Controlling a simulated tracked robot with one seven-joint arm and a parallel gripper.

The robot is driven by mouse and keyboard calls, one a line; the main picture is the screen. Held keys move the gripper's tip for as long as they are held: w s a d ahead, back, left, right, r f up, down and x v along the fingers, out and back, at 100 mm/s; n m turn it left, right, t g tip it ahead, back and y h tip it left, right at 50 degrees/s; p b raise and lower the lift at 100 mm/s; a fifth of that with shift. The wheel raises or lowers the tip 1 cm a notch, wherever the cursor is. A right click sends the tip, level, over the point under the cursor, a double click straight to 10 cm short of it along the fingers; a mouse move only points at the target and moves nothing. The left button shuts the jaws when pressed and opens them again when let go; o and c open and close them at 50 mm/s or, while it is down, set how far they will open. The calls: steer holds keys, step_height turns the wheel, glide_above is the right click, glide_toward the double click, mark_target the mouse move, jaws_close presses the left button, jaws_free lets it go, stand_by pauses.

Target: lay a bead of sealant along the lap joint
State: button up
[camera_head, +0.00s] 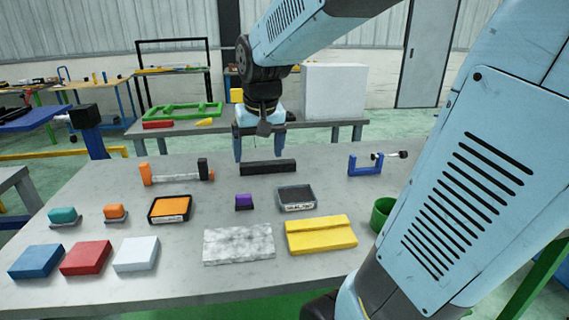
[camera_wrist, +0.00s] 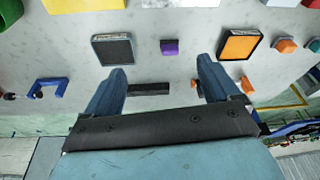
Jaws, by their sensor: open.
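A yellow piece (camera_head: 320,236) with a raised step along its length lies at the front of the grey table; the step looks like an overlap, perhaps the lap joint. Its edge shows at the top of the wrist view (camera_wrist: 88,4). I cannot make out a sealant tool for certain. My gripper (camera_head: 262,142) points down above the back of the table, fingers apart and empty. A black bar (camera_head: 268,167) lies below it, seen between the fingers (camera_wrist: 160,88) in the wrist view (camera_wrist: 148,89). A small purple block (camera_head: 244,202) stands nearer the front, also in the wrist view (camera_wrist: 169,47).
Around lie an orange-and-black clamp-like tool (camera_head: 178,172), a blue clamp (camera_head: 367,165), a black-rimmed orange tray (camera_head: 170,208), a dark tray (camera_head: 296,197), a mottled grey slab (camera_head: 238,244), coloured blocks (camera_head: 87,257) and a green cup (camera_head: 382,212). Bare table shows between them.

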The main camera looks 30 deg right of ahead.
steer(key=s+r+n+t, duration=0.1)
steer(key=s+r+t, duration=0.1)
steer(key=s, duration=1.1)
steer(key=shift+n+t, duration=0.3)
steer(key=shift+w, duration=0.1)
steer(key=shift+c, duration=0.4)
